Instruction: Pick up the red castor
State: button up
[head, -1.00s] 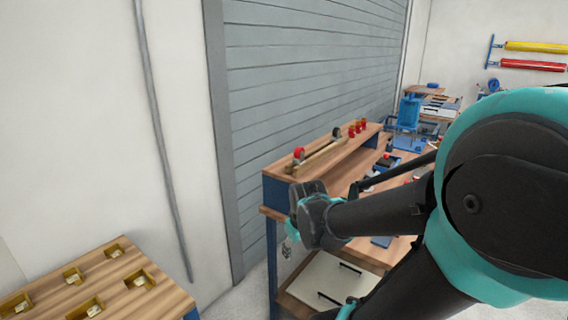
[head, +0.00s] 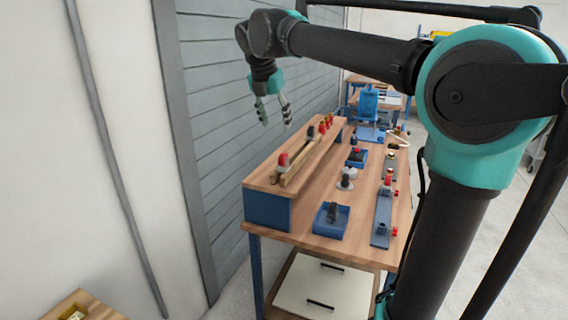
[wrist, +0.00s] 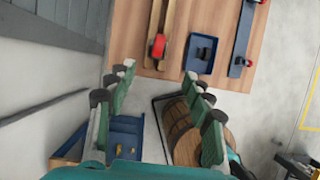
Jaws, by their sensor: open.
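The red castor (head: 282,160) stands at the near end of a wooden rail on the raised shelf of the bench. It also shows in the wrist view as a red wheel (wrist: 158,46), just beyond my fingertips. My gripper (head: 275,115) is open and empty, pointing down, and appears above the shelf in the head view. In the wrist view my gripper (wrist: 159,73) has its fingers spread wide, with the castor apart from them. The castor's lower part is hard to make out.
A dark castor (head: 311,131) and several small red pieces (head: 326,122) stand farther along the shelf (head: 257,181). A blue tray (head: 331,221) and a blue-grey fixture strip (head: 382,218) lie on the lower worktop. A grey slatted wall (head: 215,130) runs close behind the bench.

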aim_at(282, 154)
jog(key=x, duration=1.6)
jog(key=shift+f, duration=0.4)
grip_shut()
